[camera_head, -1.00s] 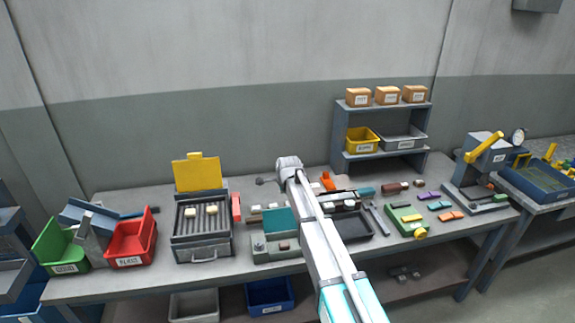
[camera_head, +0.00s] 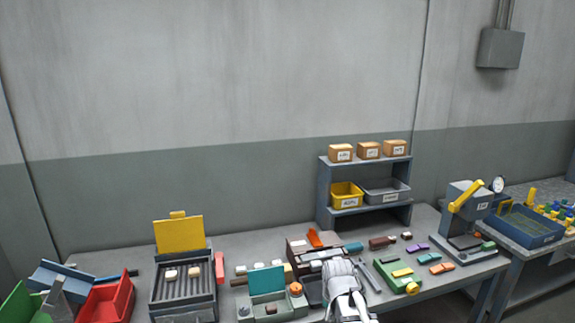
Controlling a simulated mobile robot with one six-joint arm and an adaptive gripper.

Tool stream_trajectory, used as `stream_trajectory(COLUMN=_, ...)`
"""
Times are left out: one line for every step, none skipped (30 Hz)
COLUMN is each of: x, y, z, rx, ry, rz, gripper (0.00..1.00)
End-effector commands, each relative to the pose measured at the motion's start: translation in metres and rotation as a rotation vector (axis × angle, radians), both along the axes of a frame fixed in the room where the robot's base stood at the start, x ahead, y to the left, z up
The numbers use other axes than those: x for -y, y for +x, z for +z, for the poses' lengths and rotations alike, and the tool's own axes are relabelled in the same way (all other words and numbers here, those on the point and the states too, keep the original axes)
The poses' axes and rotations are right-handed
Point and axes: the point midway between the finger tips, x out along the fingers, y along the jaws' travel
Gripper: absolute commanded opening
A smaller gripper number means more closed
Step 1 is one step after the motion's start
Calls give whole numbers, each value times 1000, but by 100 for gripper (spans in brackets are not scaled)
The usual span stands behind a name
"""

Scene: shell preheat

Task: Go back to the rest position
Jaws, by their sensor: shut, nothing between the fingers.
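My white arm (camera_head: 345,295) shows at the bottom of the picture, right of centre, in front of the workbench. Its rounded upper end covers part of the bench's middle. I cannot make out the fingers of my gripper, and nothing is seen held at the visible end of the arm.
The bench carries a heater-like tray with a raised yellow lid (camera_head: 179,236) and two pale blocks, a red bin (camera_head: 108,300), a teal-lidded box (camera_head: 267,280) and a green tool (camera_head: 399,279). A shelf (camera_head: 325,190) stands behind; a press (camera_head: 462,215) stands right.

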Motion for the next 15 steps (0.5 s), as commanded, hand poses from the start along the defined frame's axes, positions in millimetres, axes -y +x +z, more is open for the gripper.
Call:
stream_trajectory(x=10, y=-26, z=-3, rx=-23, ry=-10, rz=49, gripper=0)
stream_trajectory(x=15, y=-35, z=-3, rx=-35, ry=-16, rz=82, gripper=0)
stream_trajectory(x=20, y=-48, z=-4, rx=-53, ry=-21, rz=125, gripper=0)
stream_trajectory(x=23, y=-56, z=-5, rx=-64, ry=-25, rz=154, gripper=0)
stream_trajectory(x=27, y=-64, z=-5, rx=-75, ry=-27, rz=180, gripper=0)
stream_trajectory(x=31, y=-74, z=-6, rx=-89, ry=-30, rz=214, gripper=0)
stream_trajectory(x=33, y=-80, z=-6, rx=-97, ry=-32, rz=236, gripper=0)
stream_trajectory(x=35, y=-86, z=-7, rx=-105, ry=-32, rz=256, gripper=0)
stream_trajectory(x=37, y=-92, z=-7, rx=-115, ry=-33, rz=279, gripper=0)
stream_trajectory(x=39, y=-95, z=-7, rx=-120, ry=-34, rz=294, gripper=0)
stream_trajectory(x=40, y=-98, z=-7, rx=-123, ry=-35, rz=306, gripper=0)
stream_trajectory(x=41, y=-101, z=-7, rx=-129, ry=-34, rz=319, gripper=0)
stream_trajectory(x=42, y=-102, z=-7, rx=-132, ry=-34, rz=325, gripper=0)
stream_trajectory(x=42, y=-103, z=-7, rx=-133, ry=-34, rz=329, gripper=0)
stream_trajectory(x=43, y=-104, z=-7, rx=-135, ry=-36, rz=334, gripper=0)
